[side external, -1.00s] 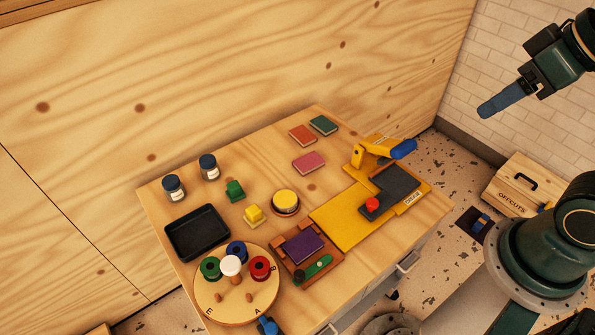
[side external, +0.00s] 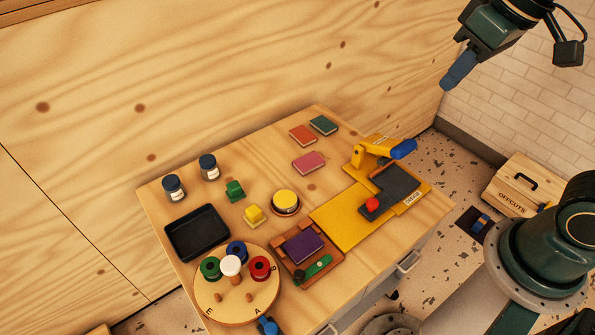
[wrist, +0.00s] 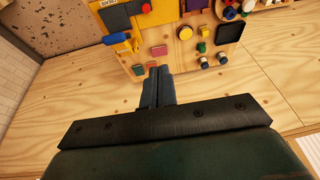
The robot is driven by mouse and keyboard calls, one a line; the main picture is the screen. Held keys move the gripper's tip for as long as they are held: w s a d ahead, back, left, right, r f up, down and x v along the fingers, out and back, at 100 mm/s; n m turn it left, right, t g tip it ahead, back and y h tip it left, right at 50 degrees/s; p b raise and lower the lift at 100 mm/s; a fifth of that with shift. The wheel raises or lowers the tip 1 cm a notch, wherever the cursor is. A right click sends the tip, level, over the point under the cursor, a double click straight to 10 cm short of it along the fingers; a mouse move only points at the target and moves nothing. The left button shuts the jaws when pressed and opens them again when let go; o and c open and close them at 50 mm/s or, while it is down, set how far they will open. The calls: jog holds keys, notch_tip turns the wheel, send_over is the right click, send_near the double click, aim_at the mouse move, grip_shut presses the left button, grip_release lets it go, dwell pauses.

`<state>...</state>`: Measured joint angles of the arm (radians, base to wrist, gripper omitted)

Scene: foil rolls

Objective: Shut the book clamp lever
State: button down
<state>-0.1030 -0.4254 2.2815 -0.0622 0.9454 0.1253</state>
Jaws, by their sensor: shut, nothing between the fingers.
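A brown wooden clamp base (side external: 277,240) sits near the table's front edge, between the round board and the yellow press. A purple book (side external: 302,245) lies in it. A green lever (side external: 319,266) with a dark round end lies along the base's front side; I cannot tell whether it is latched. In the wrist view the purple book (wrist: 195,5) shows at the top edge, and the lever cannot be made out. My gripper (side external: 447,85), with blue fingers, is shut and empty, high above and beyond the table's right rear. Its fingers (wrist: 159,70) are together in the wrist view.
A yellow press (side external: 340,216) with a raised blue handle (side external: 402,149) stands right of the clamp. A round board (side external: 240,303) with coloured rolls is at front left. A black tray (side external: 197,232), jars, blocks and small books (side external: 308,162) cover other spots. The air around my gripper is clear.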

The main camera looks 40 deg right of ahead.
aim_at(314, 267)
jog(key=w+a+f+g, duration=0.5)
jog(key=w+a+f, duration=0.4)
jog(key=w+a, duration=0.45)
jog(key=w+a+f+g, duration=0.1)
jog(key=a+f, duration=0.5)
jog(key=f, duration=0.4)
jog(key=w+a+f+n+g+h, duration=0.1)
jog(key=a+f+g, duration=0.1)
jog(key=a+f, duration=0.5)
notch_tip(314, 267, down, 3)
jog(key=shift+f, duration=0.1)
jog(key=shift+f, duration=0.15)
jog(key=x, duration=1)
jog(key=shift+s+d, duration=0.2)
jog(key=shift+d, duration=0.05)
jog(key=shift+s+d, duration=0.15)
jog(key=shift+s, duration=0.7)
jog(key=shift+s+d, duration=0.1)
jog(key=shift+s, duration=0.8)
